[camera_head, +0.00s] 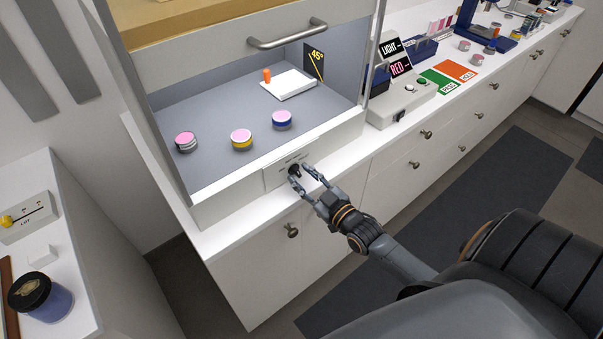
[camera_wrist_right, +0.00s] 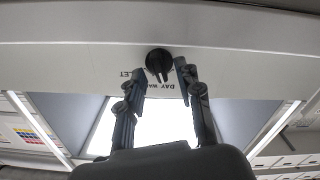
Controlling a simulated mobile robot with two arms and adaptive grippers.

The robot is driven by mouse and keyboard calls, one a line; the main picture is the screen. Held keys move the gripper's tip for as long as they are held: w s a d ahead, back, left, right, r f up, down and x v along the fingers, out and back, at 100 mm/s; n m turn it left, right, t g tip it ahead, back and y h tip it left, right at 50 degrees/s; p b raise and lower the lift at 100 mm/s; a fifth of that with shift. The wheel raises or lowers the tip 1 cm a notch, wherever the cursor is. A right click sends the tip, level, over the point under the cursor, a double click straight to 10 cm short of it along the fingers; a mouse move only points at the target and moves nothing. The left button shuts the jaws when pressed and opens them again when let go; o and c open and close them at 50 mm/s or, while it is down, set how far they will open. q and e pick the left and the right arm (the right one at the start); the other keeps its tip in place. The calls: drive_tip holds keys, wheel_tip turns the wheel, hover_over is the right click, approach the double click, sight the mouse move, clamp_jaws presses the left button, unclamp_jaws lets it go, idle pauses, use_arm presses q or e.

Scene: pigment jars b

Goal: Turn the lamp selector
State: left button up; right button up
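The lamp selector (camera_head: 294,169) is a small black knob on a white panel at the front edge of the viewing booth. In the right wrist view the knob (camera_wrist_right: 158,60) shows close up, with a pointer and partly hidden upside-down lettering that includes "DAY". My right gripper (camera_head: 301,174) is at the knob. In the wrist view its two fingertips (camera_wrist_right: 160,71) are spread, one on each side of the knob, with a gap visible on both sides. The gripper is open and holds nothing. My left gripper is not in view.
A metal bar handle (camera_head: 288,35) sits above. A control box (camera_head: 400,100) stands to the right. A side counter (camera_head: 70,230) lies left.

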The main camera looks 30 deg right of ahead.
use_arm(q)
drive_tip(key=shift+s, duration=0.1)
use_arm(e)
drive_tip(key=shift+w, duration=0.45)
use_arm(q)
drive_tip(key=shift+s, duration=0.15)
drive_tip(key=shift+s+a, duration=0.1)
use_arm(e)
clamp_jaws()
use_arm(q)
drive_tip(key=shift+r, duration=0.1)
use_arm(e)
drive_tip(key=m, duration=0.3)
drive_tip(key=shift+m+p, duration=0.3)
drive_tip(key=shift+p, duration=0.05)
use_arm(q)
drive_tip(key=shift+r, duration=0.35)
use_arm(e)
drive_tip(key=shift+d+m, duration=0.1)
drive_tip(key=shift+m, duration=1.9)
unclamp_jaws()
